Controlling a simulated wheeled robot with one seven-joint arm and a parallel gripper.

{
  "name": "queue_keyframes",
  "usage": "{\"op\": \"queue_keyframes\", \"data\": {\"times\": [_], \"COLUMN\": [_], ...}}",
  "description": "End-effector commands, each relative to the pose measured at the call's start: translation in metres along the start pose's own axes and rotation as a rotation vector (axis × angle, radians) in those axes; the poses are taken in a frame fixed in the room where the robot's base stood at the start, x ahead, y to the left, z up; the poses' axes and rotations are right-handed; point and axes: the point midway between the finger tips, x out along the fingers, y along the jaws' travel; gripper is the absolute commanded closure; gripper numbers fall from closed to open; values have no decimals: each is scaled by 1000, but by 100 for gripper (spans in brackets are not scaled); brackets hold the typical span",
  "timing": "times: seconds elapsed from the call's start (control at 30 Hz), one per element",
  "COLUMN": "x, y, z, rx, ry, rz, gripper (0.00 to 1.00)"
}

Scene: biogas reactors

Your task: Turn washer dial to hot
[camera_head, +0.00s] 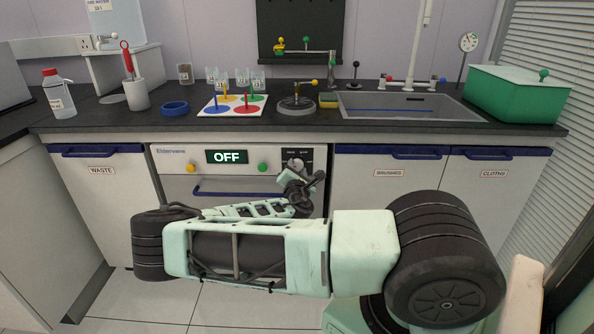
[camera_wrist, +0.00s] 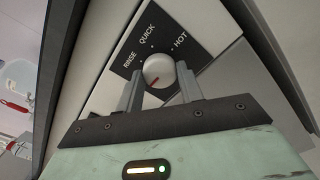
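The washer (camera_head: 178,192) is a white front under the counter with a lit display (camera_head: 227,157) reading OFF. Its dial (camera_wrist: 158,70) is a round pale knob with a red mark on its lower part, on a dark panel labelled RINSE, QUICK and HOT. In the head view my gripper partly covers that panel (camera_head: 307,152). My gripper (camera_wrist: 159,90) is open in the wrist view, with one finger on each side of the dial. The fingertips look apart from the knob; whether either touches it I cannot tell. In the head view my gripper (camera_head: 293,172) is at the washer's right side.
A yellow button (camera_head: 191,168), a green button (camera_head: 262,167) and a blue handle (camera_head: 225,194) are on the washer front. The counter above holds a bottle (camera_head: 58,95), a coloured peg board (camera_head: 215,112), a sink (camera_head: 400,105) and a green box (camera_head: 515,95).

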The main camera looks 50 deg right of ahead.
Motion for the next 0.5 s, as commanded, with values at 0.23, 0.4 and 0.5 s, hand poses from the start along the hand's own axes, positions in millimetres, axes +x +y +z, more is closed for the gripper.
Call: {"op": "queue_keyframes", "data": {"times": [0.23, 0.4, 0.5], "x": [0, 0, 0], "y": [0, 0, 0], "z": [0, 0, 0], "rx": [5, 43, 89], "ry": [0, 0, 0], "rz": [-1, -1, -1], "gripper": [86, 86, 86]}}
